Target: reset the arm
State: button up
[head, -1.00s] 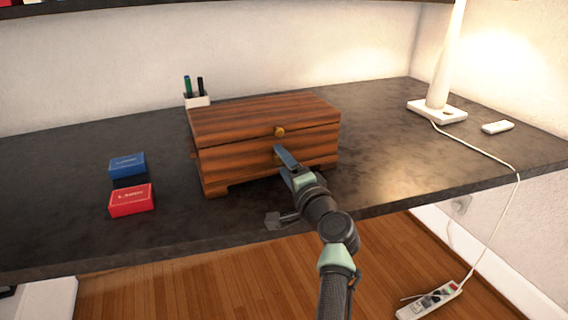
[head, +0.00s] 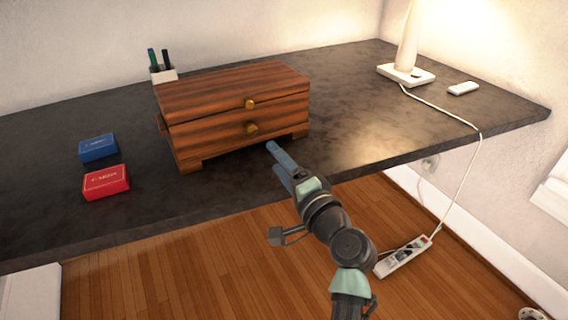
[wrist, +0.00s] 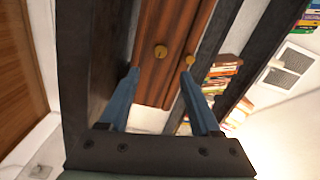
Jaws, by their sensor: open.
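My gripper (head: 280,164) is in front of the wooden box near the desk's front edge in the head view. In the wrist view its two blue fingers (wrist: 158,90) stand apart with nothing held between them. The wooden box (head: 235,98) has a closed lid and a closed drawer, each with a brass knob. Both knobs show ahead of the fingers in the wrist view, on the box front (wrist: 172,60). In the head view the fingertips appear apart from the box.
A blue box (head: 98,148) and a red box (head: 106,183) lie on the dark desk (head: 390,130) at left. A pen holder (head: 163,75) stands behind the wooden box. A lamp (head: 406,74) and small white remote (head: 463,88) are at right. A power strip (head: 403,256) lies on the floor.

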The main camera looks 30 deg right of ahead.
jog(key=shift+s, duration=1)
jog(key=s+a+r+n+t, duration=0.15)
jog(key=a+r+n, duration=0.45)
jog(key=r, duration=0.7)
jog(key=s+a+r+n+t, duration=0.1)
jog(key=a+r+n+t, duration=0.2)
jog(key=a+r+n, duration=0.7)
jog(key=s+a+r+t+p, duration=0.1)
jog(key=s+a+r+t, duration=0.2)
jog(key=s+r, duration=0.55)
jog(key=s+a+r+t+p, duration=0.1)
jog(key=s+a+r+t, duration=0.15)
jog(key=s+r, duration=0.6)
jog(key=w+r+p, duration=0.3)
jog(key=r+p, duration=1.9)
jog(key=r, duration=0.2)
jog(key=shift+a+r+g+h, duration=0.25)
jog(key=shift+r+g+h, duration=0.05)
jog(key=shift+r, duration=0.1)
